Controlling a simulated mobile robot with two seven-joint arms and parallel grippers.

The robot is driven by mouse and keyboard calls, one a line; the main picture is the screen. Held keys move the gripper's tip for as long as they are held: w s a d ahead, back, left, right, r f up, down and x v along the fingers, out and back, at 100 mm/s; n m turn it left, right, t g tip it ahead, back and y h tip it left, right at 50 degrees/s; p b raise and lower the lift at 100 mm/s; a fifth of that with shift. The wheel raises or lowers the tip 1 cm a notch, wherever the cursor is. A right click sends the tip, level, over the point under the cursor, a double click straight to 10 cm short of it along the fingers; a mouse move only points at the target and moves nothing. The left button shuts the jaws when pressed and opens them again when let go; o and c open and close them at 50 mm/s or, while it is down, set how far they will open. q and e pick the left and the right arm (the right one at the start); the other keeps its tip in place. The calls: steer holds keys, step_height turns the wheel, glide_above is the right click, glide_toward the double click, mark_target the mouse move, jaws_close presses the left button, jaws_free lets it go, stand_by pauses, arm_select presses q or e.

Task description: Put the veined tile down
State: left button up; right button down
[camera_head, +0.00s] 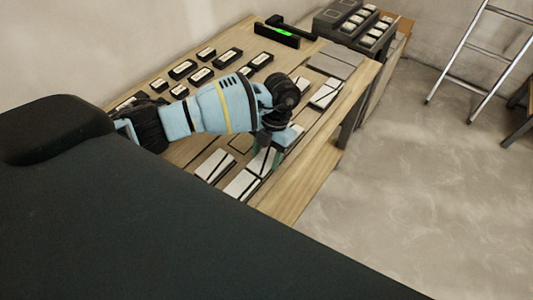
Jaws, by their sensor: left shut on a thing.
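My left gripper (270,152) reaches down over the wooden table (290,203) and is shut on a pale tile, the veined tile (261,163). The wrist and fingers cover part of it. The tile is low over the row of tiles; I cannot tell whether it touches the surface. Pale tiles with dark lines lie close by, one tile (242,184) in front and another tile (215,165) to the left. Another such tile (325,95) lies beyond the gripper to the right. My right gripper is not in view.
Several small dark trays (200,76) stand along the table's far left side. A black level with a green part (284,32) lies at the back. Grey tiles (335,62) lie at the far right end, near a dark rack (352,26). A ladder (478,55) leans on the wall.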

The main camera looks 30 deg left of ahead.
arm_select(q)
steer(key=o, duration=1)
steer(key=v, duration=1.2)
steer(key=shift+r, duration=0.1)
